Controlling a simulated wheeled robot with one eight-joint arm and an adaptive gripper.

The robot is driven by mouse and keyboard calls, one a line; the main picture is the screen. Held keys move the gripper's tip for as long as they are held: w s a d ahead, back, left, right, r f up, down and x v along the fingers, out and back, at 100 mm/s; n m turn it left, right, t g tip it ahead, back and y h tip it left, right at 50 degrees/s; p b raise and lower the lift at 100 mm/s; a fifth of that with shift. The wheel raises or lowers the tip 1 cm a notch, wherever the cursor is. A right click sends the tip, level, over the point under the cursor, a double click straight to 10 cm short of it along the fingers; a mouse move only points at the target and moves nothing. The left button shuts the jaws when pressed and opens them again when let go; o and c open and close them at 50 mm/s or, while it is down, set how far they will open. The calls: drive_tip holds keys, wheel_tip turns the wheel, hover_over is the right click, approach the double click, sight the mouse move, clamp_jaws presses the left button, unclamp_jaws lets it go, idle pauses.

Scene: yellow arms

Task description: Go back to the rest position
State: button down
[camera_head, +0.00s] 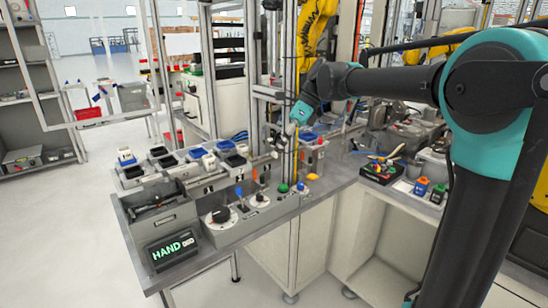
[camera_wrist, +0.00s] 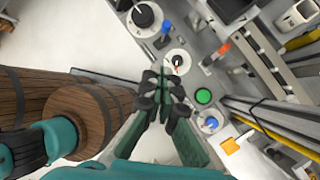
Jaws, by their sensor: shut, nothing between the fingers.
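My gripper (camera_head: 284,143) hangs at the end of my teal and dark arm, above the back part of the grey workbench (camera_head: 235,232) in the head view. In the wrist view my gripper (camera_wrist: 163,92) points down at the bench, with its dark fingers close together and nothing between them. A green button (camera_wrist: 204,96) lies just to the right of the fingers, and a white round dial (camera_wrist: 178,62) shows just beyond the tips. The fingers appear apart from the bench items, though the exact height is hard to tell.
Bins with blue and black contents (camera_head: 200,153) stand along the bench back. A HAND display (camera_head: 172,250) sits at the front left corner. Metal posts (camera_head: 207,70) and a yellow robot arm (camera_head: 316,25) rise near my gripper. The floor (camera_head: 75,220) at left is clear.

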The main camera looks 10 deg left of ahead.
drive_tip(key=s+d+f+n+t+h, duration=0.2)
drive_tip(key=s+d+f+n, duration=0.2)
drive_tip(key=d+f, duration=0.5)
drive_tip(key=s+d+f+n+t+h, duration=0.1)
drive_tip(key=s+d+f+n+t, duration=0.1)
drive_tip(key=s+d+f+n, duration=0.3)
drive_tip(key=s+d+f+n+t+h, duration=0.2)
drive_tip(key=s+d+f+n, duration=0.3)
drive_tip(key=d+f+n, duration=0.4)
drive_tip(key=d+f+t, duration=0.1)
drive_tip(key=d+f, duration=0.4)
drive_tip(key=d, duration=0.4)
drive_tip(key=shift+s+f+h, duration=0.25)
drive_tip(key=shift+h, duration=0.05)
drive_tip(key=c, duration=2.3)
unclamp_jaws()
drive_tip(key=shift+a, duration=0.1)
